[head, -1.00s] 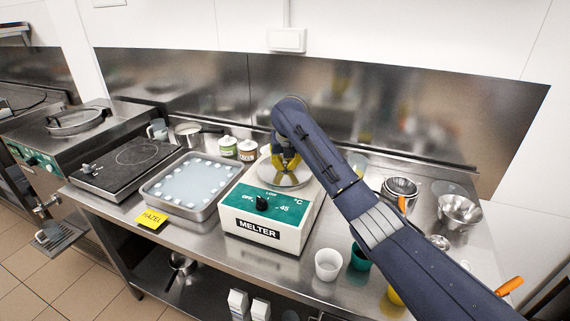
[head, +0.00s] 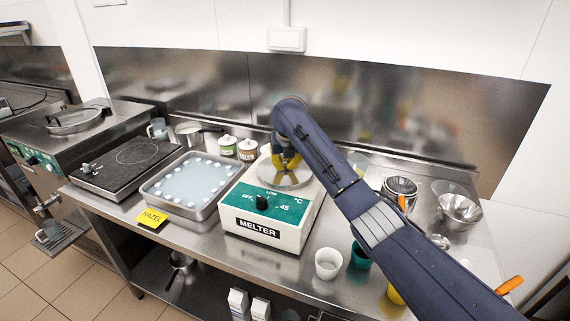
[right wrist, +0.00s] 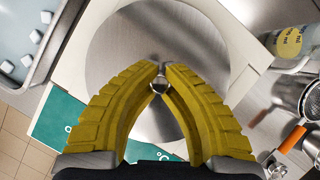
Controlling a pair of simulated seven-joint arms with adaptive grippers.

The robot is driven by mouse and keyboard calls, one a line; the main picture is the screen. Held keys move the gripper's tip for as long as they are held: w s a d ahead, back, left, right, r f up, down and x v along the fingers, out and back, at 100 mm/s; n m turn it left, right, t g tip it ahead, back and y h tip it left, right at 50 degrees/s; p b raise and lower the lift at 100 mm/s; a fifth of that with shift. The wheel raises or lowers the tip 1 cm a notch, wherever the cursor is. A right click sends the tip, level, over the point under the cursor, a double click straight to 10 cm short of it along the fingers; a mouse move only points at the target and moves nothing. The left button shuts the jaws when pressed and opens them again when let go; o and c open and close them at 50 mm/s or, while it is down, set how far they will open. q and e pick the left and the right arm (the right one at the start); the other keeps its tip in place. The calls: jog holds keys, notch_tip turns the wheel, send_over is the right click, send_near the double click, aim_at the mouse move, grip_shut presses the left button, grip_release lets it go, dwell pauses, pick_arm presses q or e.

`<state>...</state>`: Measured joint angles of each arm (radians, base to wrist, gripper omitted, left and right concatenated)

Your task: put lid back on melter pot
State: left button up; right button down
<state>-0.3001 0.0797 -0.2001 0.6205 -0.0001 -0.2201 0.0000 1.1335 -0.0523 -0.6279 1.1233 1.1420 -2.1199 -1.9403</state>
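The melter (head: 270,207) is a white box with a green front panel and a dial, standing mid-counter. The round steel lid (head: 287,181) lies over the pot opening in its top and looks about level; the pot itself is hidden. In the right wrist view the lid (right wrist: 110,60) shows as a wide disc, roughly centred on the pale melter top. My right gripper (right wrist: 160,72) has its yellow fingers closed around the small round knob (right wrist: 160,86) at the lid's middle. In the head view the right gripper (head: 284,163) is partly behind my arm. My left gripper is not in view.
A steel tray of water with white pieces (head: 212,208) stands left of the melter, with a yellow label (head: 151,218) before it. Tubs (head: 247,149) stand behind. A white cup (head: 328,264) and a green cup (head: 361,256) stand front right; steel bowls (head: 459,209) are farther right.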

dwell(0.4)
jog(key=c, duration=0.9)
grip_release()
jog(key=shift+r, duration=3.45)
grip_shut()
